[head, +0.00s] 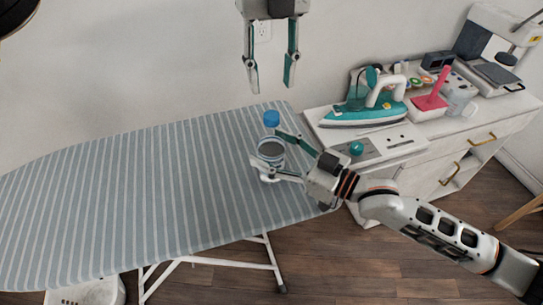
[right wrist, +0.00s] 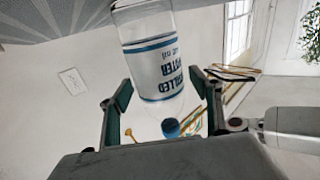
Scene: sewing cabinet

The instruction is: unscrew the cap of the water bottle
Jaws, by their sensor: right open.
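The water bottle (head: 270,152) stands upright on the striped ironing board near its right end, with its blue cap (head: 271,118) on top. In the right wrist view the clear bottle (right wrist: 155,62) appears upside down, with a blue-striped label and the cap (right wrist: 170,127) toward the bottom. My right gripper (head: 266,146) is open, with one finger on each side of the bottle's body; I cannot tell whether they touch it. My left gripper (head: 271,87) is open and empty, pointing down above the cap with a clear gap.
The ironing board (head: 130,190) is mostly bare to the left. At right, a white cabinet (head: 495,140) holds a teal iron (head: 365,100), a pink item (head: 431,101), jars and a sewing machine (head: 495,45). A wall stands behind the board.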

